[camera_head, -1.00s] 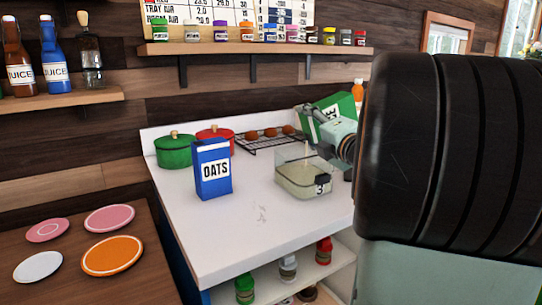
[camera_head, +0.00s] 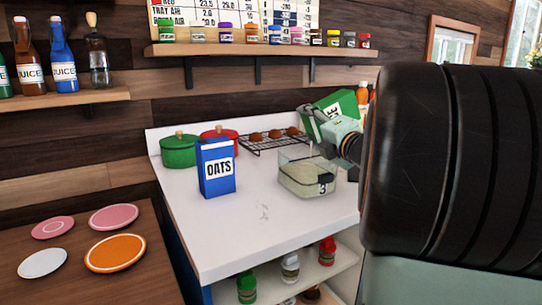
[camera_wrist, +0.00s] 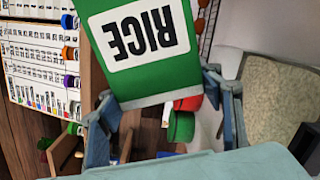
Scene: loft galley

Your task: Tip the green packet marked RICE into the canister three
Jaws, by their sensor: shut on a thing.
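The green packet marked RICE (camera_head: 345,103) is held tilted above the right part of the counter. In the wrist view its white label (camera_wrist: 143,38) reads upside down. My gripper (camera_head: 318,122) is shut on the packet, with its blue-grey fingers on either side in the wrist view. Canister three (camera_head: 322,190) is a clear, square, open container with a black 3 tag, standing upright just below my gripper. Pale grain lies inside it, and a thin pale streak shows above it. The wrist view shows the pale grain (camera_wrist: 275,105) at the right. The packet's mouth is hidden in the head view.
A blue OATS box (camera_head: 217,172) stands left of the canister. Green (camera_head: 180,152) and red (camera_head: 222,134) pots and a wire rack (camera_head: 262,148) with brown round items are behind. The front counter (camera_head: 245,235) is clear. My arm hides the right side.

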